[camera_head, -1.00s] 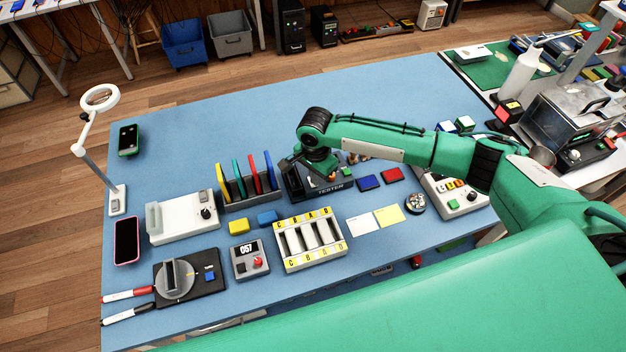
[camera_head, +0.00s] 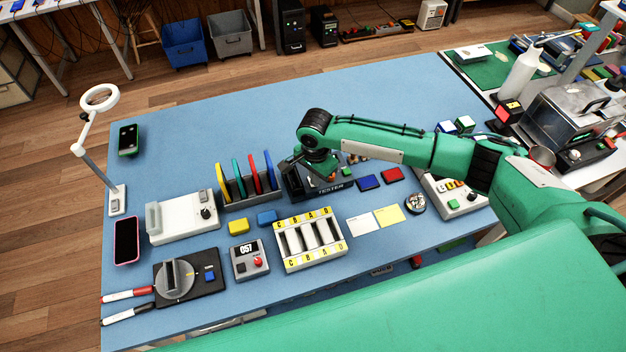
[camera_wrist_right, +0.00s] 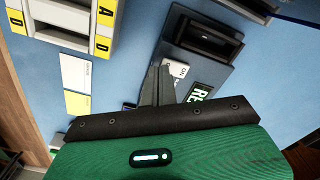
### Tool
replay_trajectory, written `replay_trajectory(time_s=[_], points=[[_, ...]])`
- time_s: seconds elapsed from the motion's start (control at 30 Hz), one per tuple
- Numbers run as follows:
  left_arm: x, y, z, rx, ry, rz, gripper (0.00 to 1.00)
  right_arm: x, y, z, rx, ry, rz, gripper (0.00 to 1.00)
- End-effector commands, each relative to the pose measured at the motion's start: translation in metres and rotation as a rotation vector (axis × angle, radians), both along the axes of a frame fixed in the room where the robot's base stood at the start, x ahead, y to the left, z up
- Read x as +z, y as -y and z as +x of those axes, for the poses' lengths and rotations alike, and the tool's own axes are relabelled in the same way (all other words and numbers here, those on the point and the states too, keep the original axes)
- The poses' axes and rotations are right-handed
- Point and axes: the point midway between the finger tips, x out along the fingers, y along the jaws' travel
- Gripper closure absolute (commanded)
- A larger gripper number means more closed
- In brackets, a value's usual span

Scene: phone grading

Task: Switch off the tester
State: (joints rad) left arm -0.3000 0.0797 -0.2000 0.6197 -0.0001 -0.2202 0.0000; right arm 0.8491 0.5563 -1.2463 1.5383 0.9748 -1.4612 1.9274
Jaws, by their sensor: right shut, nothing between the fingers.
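The tester (camera_head: 331,191) is a dark unit on the blue table, marked TESTER along its front edge. My right gripper is over it and hides much of its top in the head view. In the right wrist view the tester (camera_wrist_right: 217,62) shows a dark slot, a pale plate with the letters ON partly visible, and a lit green display (camera_wrist_right: 198,97). My right gripper (camera_wrist_right: 163,66) is shut and empty, with its fingertips beside the pale plate. Whether the tips touch it I cannot tell. The switch itself is largely hidden by the fingers. My left gripper is not in view.
A rack of coloured plates (camera_head: 248,187) stands left of the tester. Blue and red pads (camera_head: 369,182) lie right of it. A white sorting tray with yellow labels (camera_head: 312,262) and white and yellow cards (camera_head: 389,215) lie in front.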

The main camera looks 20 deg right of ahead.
Motion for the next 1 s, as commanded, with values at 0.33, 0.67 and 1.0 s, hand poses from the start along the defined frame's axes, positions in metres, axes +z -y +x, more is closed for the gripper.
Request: replay_trajectory(time_s=[0.33, 0.67, 1.0], points=[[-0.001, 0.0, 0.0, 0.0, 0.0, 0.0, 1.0, -0.006, 0.0, 0.0, 0.0, -0.001, 0.001, 1.0], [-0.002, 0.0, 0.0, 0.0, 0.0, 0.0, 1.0, -0.011, 0.0, 0.0, 0.0, -0.001, 0.0, 1.0], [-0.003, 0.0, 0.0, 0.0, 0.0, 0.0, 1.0, -0.016, 0.0, 0.0, 0.0, 0.0, 0.0, 1.0]])
